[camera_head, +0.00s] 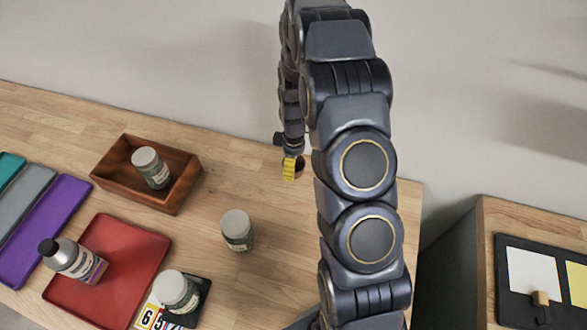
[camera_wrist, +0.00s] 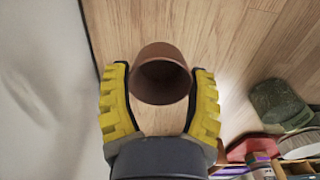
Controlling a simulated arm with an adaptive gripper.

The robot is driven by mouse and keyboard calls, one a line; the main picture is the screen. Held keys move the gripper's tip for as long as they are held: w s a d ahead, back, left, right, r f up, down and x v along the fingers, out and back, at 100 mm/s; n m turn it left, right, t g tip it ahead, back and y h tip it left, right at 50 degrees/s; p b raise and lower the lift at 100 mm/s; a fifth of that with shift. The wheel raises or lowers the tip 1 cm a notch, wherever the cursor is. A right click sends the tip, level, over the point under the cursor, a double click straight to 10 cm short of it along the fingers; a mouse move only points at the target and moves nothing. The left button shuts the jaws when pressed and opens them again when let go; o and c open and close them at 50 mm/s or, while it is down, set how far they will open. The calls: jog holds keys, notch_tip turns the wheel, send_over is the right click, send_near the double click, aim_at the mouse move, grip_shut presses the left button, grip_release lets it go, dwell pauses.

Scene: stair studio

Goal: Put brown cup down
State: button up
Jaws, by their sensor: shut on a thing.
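The brown cup (camera_wrist: 160,58) is between the two yellow-padded fingers of my gripper (camera_wrist: 160,76) in the wrist view. Its round opening faces the camera, and the fingers are shut on its sides. In the head view my gripper (camera_head: 291,168) is at the back of the wooden table (camera_head: 270,280), near the wall. Only a small dark part of the cup (camera_head: 299,163) shows there beside the yellow finger. I cannot tell whether the cup's base touches the table.
A wooden box (camera_head: 183,189) with a jar (camera_head: 150,167) in it stands left of my gripper. Another jar (camera_head: 237,230) stands nearer the front. A red tray (camera_head: 125,255) holds a bottle (camera_head: 73,260). A third jar (camera_head: 177,291) is at the front. The tabletop around my gripper looks clear.

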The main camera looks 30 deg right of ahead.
jog(key=shift+w+f, duration=0.25)
jog(key=shift+f, duration=1.5)
jog(key=shift+f, duration=0.2)
jog(key=o, duration=1.1)
jog(key=shift+c, duration=0.2)
notch_tip(320, 180, up, 11)
jog(key=s+a+r+m, duration=0.4)
jog(key=s+a+r, duration=0.3)
jog(key=s+r, duration=0.45)
jog(key=s+a+r+m, duration=0.2)
jog(key=s+r, duration=0.1)
jog(key=s, duration=0.4)
jog(key=s+a+r+m+g, duration=0.1)
jog(key=s+a+r+m, duration=0.1)
jog(key=s, duration=0.6)
notch_tip(320, 180, up, 2)
jog(key=shift+a+m+g, duration=0.3)
jog(key=shift+a+m, duration=0.05)
jog(key=shift+m, duration=0.25)
